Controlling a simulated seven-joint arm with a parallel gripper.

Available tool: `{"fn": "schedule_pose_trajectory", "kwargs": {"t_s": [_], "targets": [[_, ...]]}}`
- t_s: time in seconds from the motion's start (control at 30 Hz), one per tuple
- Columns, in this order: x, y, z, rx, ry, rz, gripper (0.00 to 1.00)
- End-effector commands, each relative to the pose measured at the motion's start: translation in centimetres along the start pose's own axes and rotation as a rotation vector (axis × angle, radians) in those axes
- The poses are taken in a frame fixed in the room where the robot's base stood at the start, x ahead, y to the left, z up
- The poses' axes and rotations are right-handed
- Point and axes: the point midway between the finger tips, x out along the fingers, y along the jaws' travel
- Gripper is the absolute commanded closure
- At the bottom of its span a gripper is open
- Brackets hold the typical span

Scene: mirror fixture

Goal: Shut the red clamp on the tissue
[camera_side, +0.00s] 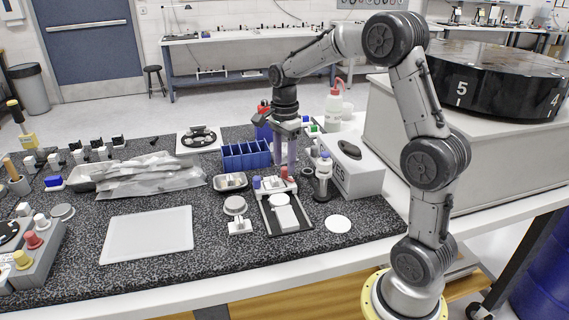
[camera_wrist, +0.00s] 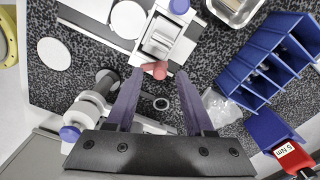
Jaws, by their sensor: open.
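The red clamp (camera_side: 284,171) is at the right end of a small white fixture (camera_side: 272,186). In the wrist view the red clamp (camera_wrist: 155,69) shows between and just beyond my fingertips, at the lower edge of the fixture (camera_wrist: 165,40). A pale strip across the fixture looks like the tissue (camera_wrist: 160,42), but I cannot be sure. A blue clamp (camera_side: 257,182) is at the opposite end. My gripper (camera_side: 285,158) points down above the red clamp. In the wrist view my gripper (camera_wrist: 160,78) is open, with nothing held. Whether the fingers touch the clamp is unclear.
A capped bottle (camera_side: 323,175) stands close to the right of the gripper, with a white box (camera_side: 352,168) behind it. A blue rack (camera_side: 245,155) stands to the left. A metal tray (camera_side: 230,182) lies left of the fixture. A white pad (camera_side: 148,235) lies at front left.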

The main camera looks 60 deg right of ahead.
Motion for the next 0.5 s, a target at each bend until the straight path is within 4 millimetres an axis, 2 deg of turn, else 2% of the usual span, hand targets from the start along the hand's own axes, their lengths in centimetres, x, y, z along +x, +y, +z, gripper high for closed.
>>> {"fn": "schedule_pose_trajectory", "kwargs": {"t_s": [0.17,0.47,0.5], "targets": [[1.25,0.05,0.00,0.000,0.000,0.002,0.47],[1.39,0.04,0.00,0.000,0.000,0.001,0.47],[1.38,0.03,0.00,0.000,0.000,0.001,0.54]]}}
